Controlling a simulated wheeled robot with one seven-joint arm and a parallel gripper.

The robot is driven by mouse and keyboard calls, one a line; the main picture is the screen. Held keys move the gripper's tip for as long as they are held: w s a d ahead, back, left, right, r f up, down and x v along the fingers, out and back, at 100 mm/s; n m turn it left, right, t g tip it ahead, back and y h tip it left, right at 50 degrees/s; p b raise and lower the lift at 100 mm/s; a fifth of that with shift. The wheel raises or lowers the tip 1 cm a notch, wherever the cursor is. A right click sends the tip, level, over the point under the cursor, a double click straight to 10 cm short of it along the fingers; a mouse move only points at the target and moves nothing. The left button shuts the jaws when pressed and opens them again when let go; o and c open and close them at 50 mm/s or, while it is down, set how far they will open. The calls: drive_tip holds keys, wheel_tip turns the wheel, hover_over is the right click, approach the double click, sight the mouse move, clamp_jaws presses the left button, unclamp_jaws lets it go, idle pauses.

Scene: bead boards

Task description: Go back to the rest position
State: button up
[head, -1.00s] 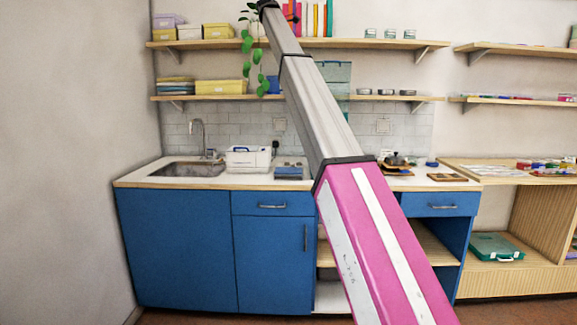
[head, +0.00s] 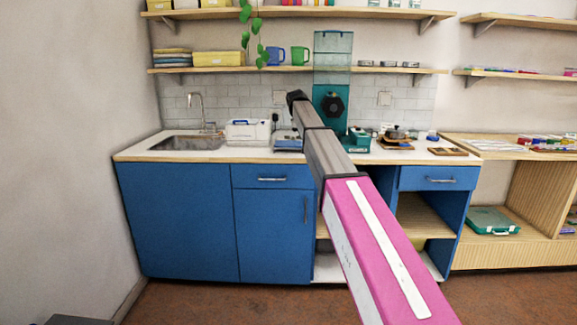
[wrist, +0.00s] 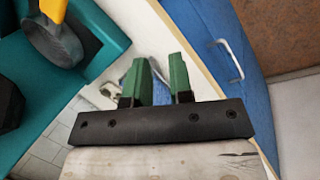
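My arm in the head view reaches from the lower right up toward the counter. Its dark far end (head: 296,97) is in front of the tiled wall; the fingers cannot be made out there. In the wrist view my gripper (wrist: 158,72) shows two green fingers set apart, with nothing held between them. Beyond them are the pale counter top and the blue cabinet front (wrist: 222,45). A teal dispenser (head: 331,101) with a dark knob stands on the counter just right of the arm's end. Teal parts (wrist: 105,35) fill the left of the wrist view.
The counter (head: 225,154) carries a sink (head: 187,143), a white box (head: 248,132) and a small blue-grey device (head: 288,142) partly behind my arm. A pan (head: 397,133) stands farther right. Wall shelves (head: 300,69) hang above. The floor (head: 230,300) in front is clear.

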drive_tip(key=s+d+f+m+g+y, duration=0.1)
drive_tip(key=s+d+f+m, duration=0.3)
drive_tip(key=s+f, duration=1.15)
drive_tip(key=s+d+f+m+g+y, duration=0.1)
drive_tip(key=s+d+f+m, duration=0.3)
drive_tip(key=s+f, duration=1.2)
drive_tip(key=s+d+f+m+y, duration=0.1)
drive_tip(key=s+d+f+m, duration=0.1)
drive_tip(key=s+f, duration=0.9)
drive_tip(key=shift+s+d+f+m+g, duration=0.35)
drive_tip(key=shift+s+d, duration=0.25)
drive_tip(key=shift+s, duration=0.6)
